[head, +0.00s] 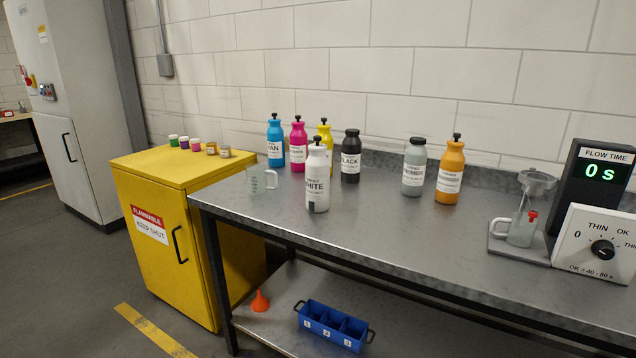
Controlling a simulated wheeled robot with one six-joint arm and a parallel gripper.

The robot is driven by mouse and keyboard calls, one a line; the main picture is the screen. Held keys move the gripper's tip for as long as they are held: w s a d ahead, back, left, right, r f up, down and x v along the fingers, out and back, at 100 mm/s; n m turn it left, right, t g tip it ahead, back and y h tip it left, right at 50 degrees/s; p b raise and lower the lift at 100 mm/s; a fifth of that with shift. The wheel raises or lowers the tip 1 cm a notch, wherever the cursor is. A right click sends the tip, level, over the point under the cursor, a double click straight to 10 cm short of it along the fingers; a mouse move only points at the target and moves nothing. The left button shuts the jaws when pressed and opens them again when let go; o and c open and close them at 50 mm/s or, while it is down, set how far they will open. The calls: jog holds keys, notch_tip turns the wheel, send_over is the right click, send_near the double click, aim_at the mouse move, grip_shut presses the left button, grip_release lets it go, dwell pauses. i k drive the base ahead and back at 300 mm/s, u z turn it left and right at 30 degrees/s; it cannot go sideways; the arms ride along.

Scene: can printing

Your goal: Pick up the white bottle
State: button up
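The white bottle (317,180) stands upright on the metal bench (400,245) in the head view, near the bench's left front part. My gripper is not in view.
Cyan (275,142), magenta (298,146), yellow (325,140), black (350,157), grey (414,168) and orange (450,172) bottles stand behind. A clear beaker (258,180) stands to its left. A flow-time station (590,215) is at right. The bench front is clear.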

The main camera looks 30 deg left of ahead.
aim_at(317, 164)
jog(key=z, duration=0.05)
jog(key=k, duration=0.45)
jog(key=u, duration=1)
jog(key=i, duration=1.7)
jog(key=z, duration=0.6)
jog(key=i, duration=0.5)
jog(key=z, duration=0.3)
